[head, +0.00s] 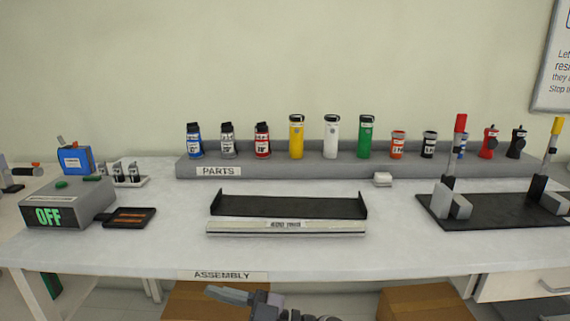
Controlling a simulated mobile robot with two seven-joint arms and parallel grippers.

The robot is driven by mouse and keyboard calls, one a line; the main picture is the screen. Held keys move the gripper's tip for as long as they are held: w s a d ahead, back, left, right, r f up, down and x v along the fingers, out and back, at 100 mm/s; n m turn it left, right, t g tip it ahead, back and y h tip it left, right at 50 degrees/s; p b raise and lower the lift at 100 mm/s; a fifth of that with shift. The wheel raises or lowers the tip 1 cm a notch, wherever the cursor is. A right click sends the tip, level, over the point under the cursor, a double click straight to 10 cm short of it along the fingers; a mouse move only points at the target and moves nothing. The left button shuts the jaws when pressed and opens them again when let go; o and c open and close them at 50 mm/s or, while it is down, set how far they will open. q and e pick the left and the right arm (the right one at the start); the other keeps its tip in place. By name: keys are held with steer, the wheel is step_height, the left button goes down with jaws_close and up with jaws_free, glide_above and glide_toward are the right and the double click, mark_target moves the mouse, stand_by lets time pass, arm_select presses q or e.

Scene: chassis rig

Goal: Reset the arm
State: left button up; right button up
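One of my grippers (229,295) shows at the bottom edge, low in front of the bench. Its grey finger points left, and dark links lie to its right, so it appears to be my right one. The picture edge cuts it off, and I cannot tell whether it is open or shut. I see nothing held in it. No other gripper of mine is in view.
A white bench (300,256) crosses the view, its front strip clear. It bears a black tray (290,207), an "OFF" box (70,203), a black mat with upright tools (490,215), and a grey parts shelf (290,170) with bottles. Cardboard boxes (425,303) stand below.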

steer(key=s+d+f+m+t+h, duration=0.2)
steer(key=d+f+m+t+h, duration=0.55)
steer(key=d, duration=0.35)
steer(key=s+d+f+m+t+h, duration=0.2)
steer(key=d+f+m+t+h, duration=0.45)
steer(key=d+f+m, duration=0.35)
steer(key=s+d+f+g+h, duration=0.45)
steer(key=s+d+f, duration=0.25)
steer(key=s+d, duration=0.35)
step_height(320, 180, up, 6)
steer(key=s+g+p, duration=0.1)
steer(key=p, duration=0.5)
steer(key=shift+s+p, duration=0.35)
steer(key=shift+s, duration=0.05)
